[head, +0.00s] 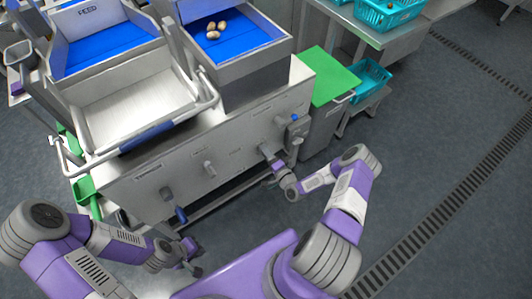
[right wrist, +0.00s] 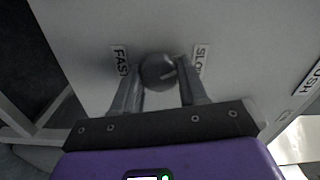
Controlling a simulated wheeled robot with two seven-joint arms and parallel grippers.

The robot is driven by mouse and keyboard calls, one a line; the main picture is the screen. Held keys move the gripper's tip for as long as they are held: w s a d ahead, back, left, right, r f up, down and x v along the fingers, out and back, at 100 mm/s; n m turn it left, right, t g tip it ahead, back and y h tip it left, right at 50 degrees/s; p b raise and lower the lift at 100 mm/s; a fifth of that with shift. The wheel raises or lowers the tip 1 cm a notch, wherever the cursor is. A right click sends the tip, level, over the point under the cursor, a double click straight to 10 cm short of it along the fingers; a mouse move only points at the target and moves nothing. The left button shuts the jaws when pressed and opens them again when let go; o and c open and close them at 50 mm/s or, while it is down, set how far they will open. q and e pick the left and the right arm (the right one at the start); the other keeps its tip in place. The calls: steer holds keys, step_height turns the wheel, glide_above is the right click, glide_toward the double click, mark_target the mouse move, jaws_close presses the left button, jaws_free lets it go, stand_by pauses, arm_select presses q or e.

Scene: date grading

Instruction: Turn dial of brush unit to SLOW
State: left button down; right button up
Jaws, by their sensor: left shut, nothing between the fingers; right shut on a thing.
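The dial (right wrist: 157,72) is a round dark grey knob on the front panel of the brush unit (head: 225,140). In the right wrist view it sits between a FAST label (right wrist: 122,62) on the left and a SLOW label (right wrist: 200,60) on the right. A short pale mark on its face lies on the SLOW side. My right gripper (right wrist: 160,88) is shut on the dial, one finger on each side. In the head view my right gripper (head: 273,161) is at the panel's right end. My left gripper (head: 190,252) is shut and empty, low in front of the machine.
A metal tray (head: 125,100) and a blue bed (head: 235,45) with several dates are above. A green-topped stand (head: 325,78) and teal crates (head: 370,80) stand to the right. Open floor lies right.

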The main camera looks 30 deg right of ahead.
steer(key=m, duration=0.5)
steer(key=shift+m, duration=0.4)
stand_by(0.3)
steer(key=o, duration=1.1)
steer(key=shift+c, duration=0.2)
steer(key=shift+s, duration=0.1)
steer(key=s+p, duration=0.1)
steer(key=s, duration=0.6)
steer(key=shift+s+d+p, duration=0.25)
steer(key=shift+d+p, duration=0.05)
steer(key=shift+p, duration=0.1)
